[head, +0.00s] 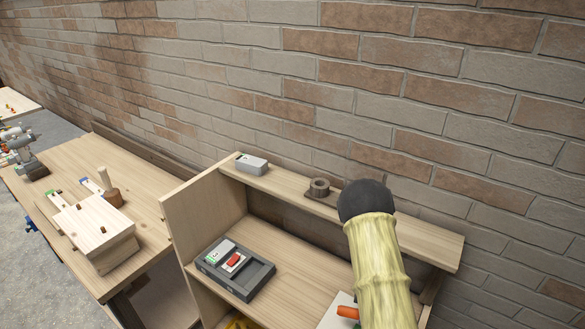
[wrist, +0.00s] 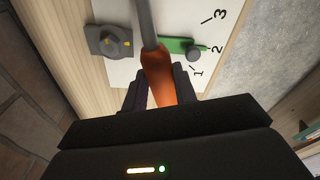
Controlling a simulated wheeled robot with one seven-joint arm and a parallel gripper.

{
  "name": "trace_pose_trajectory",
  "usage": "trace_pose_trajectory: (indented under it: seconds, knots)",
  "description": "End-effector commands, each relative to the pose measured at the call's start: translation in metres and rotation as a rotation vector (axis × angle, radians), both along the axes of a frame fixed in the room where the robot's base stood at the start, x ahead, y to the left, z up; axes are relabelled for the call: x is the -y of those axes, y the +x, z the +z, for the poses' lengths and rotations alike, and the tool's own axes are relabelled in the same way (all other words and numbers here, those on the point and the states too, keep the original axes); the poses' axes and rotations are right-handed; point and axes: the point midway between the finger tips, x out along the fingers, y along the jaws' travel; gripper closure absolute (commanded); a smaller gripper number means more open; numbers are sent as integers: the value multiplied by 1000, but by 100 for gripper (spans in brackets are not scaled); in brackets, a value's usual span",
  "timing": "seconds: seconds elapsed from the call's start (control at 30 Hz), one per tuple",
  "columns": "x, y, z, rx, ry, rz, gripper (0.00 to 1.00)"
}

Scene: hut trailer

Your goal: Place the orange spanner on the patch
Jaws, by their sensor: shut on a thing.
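The orange spanner (wrist: 158,78) is between the fingers of my gripper (wrist: 160,88) in the wrist view. My gripper is shut on its orange handle, and the grey shaft points away to the top edge of the picture. The spanner is over a white board (wrist: 125,73) marked 1, 2 and 3; I cannot tell the height between them. In the head view an orange piece (head: 347,312) shows beside my arm, over the white board (head: 331,316); my gripper is hidden there. I cannot make out for certain which surface is the patch.
On the board are a green piece with a dark knob (wrist: 193,52) and a grey block (wrist: 108,41). A grey tray (head: 262,281) with a red item stands on the shelf to the left. A grey-white box (head: 251,163) and a brown ring-shaped item (head: 319,187) sit on the upper ledge.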

Motion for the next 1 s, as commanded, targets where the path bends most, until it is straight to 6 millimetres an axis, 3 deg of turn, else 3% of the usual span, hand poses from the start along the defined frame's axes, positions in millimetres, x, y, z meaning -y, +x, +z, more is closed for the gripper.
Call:
trace_pose_trajectory:
  seconds: [0.6,0.8,1.0]
  knots:
    - [-47,0,-15,1,0,-944,100]
    - [-59,-1,-17,2,-1,-1182,100]
    - [-63,-1,-17,2,-1,-1296,100]
